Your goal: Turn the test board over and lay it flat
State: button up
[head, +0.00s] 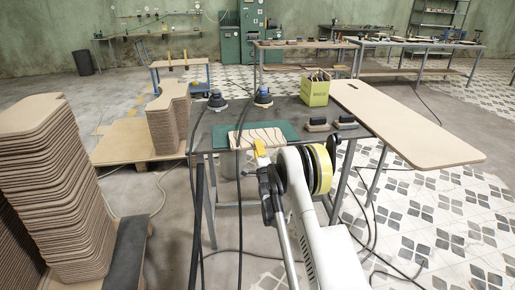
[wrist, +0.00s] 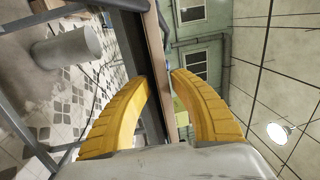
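The test board (head: 240,139) is a pale rectangle with dark wavy lines on its face and a tan edge. It lies at the front of the workbench, over a green mat (head: 288,131). My gripper (head: 260,149) is at its front edge and hides part of it. In the wrist view the yellow fingers of my gripper (wrist: 160,79) curve in on either side of a narrow tan strip (wrist: 157,45), which looks like the board seen edge-on. The gap between fingertips and strip is too small to tell contact.
The grey workbench (head: 213,118) also holds two sanders (head: 217,102), a green box (head: 315,90) and dark blocks (head: 318,125). A long tan board (head: 410,125) extends at right. Stacks of curved boards (head: 65,200) stand at left, with another stack (head: 168,125) behind.

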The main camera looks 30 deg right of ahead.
jog(key=v, duration=0.6)
dwell(0.5)
jog(key=o, duration=0.6)
notch_tip(320, 180, up, 10)
dwell(0.3)
